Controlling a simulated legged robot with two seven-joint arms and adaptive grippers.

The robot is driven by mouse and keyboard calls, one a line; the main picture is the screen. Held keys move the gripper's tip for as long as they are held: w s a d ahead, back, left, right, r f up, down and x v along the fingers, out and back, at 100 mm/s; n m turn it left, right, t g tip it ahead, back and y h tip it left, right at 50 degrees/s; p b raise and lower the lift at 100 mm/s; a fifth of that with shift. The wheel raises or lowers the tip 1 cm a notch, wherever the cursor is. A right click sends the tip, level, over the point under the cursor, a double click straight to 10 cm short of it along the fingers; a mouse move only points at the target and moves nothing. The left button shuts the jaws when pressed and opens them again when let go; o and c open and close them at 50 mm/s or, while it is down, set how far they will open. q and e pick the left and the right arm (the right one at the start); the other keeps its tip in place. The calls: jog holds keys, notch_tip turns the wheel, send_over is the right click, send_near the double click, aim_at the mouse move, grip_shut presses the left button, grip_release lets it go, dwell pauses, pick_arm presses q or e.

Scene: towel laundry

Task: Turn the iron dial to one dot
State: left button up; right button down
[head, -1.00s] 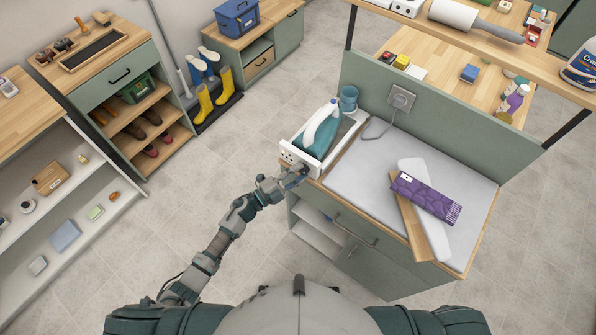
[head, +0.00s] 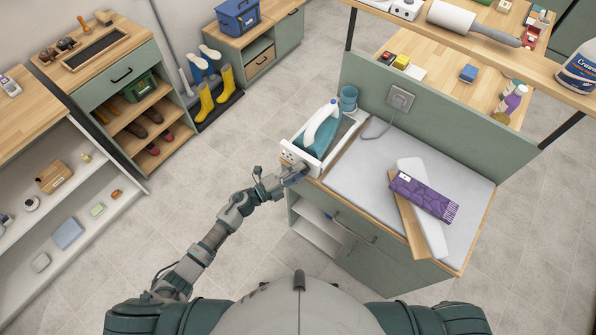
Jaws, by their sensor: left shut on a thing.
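The teal and white iron (head: 318,127) rests in a white tray-like stand (head: 338,150) at the left end of the ironing counter. The front panel (head: 287,157) of the stand faces my left arm; the dial and its dots are hidden or too small to make out. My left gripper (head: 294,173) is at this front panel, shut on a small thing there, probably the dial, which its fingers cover. My right gripper is not in view.
A purple folded towel (head: 424,197) lies across a small white sleeve board (head: 420,180) on the grey counter pad (head: 352,174). A blue cup (head: 348,97) stands behind the iron. A cable runs to the wall socket (head: 401,98). Open floor (head: 240,150) lies left of the counter.

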pick_arm(q)
jog(key=o, duration=1.1)
jog(key=shift+s+f, duration=0.1)
jog(key=shift+f, duration=0.1)
jog(key=shift+o, duration=0.2)
jog(key=shift+d+r, duration=0.1)
jog(key=r+v, duration=0.1)
jog(key=v, duration=1.1)
jog(key=shift+f, duration=0.5)
jog(key=shift+f, duration=0.1)
